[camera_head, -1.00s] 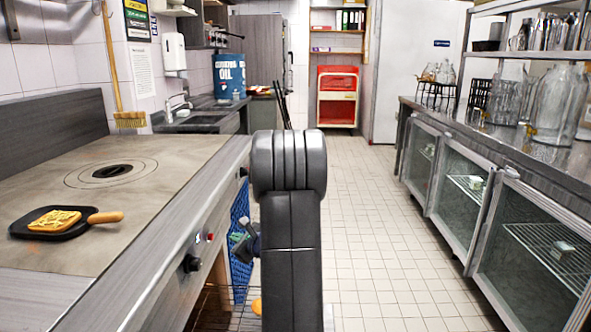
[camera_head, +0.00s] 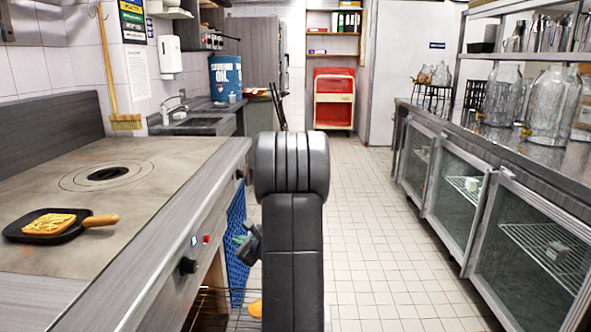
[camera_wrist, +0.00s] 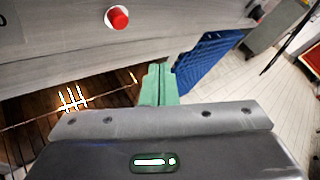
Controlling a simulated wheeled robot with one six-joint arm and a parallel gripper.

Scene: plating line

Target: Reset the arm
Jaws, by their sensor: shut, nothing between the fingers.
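My arm rises in the lower middle of the head view, its dark rounded joint at the top and a dark link below. My gripper shows in the wrist view as two green fingers (camera_wrist: 158,84) pressed together, shut and empty. It hangs beside the grey front of the cooking counter (camera_wrist: 200,22), near a red knob (camera_wrist: 118,17). In the head view the gripper is mostly hidden behind my arm.
A black pan (camera_head: 72,232) with a waffle (camera_head: 49,224) sits on the cooking counter (camera_head: 160,185) at left. A blue crate (camera_head: 237,245) is below its edge. Glass jars (camera_head: 553,105) stand on the right counter (camera_head: 540,160). The tiled floor (camera_head: 375,230) between is clear.

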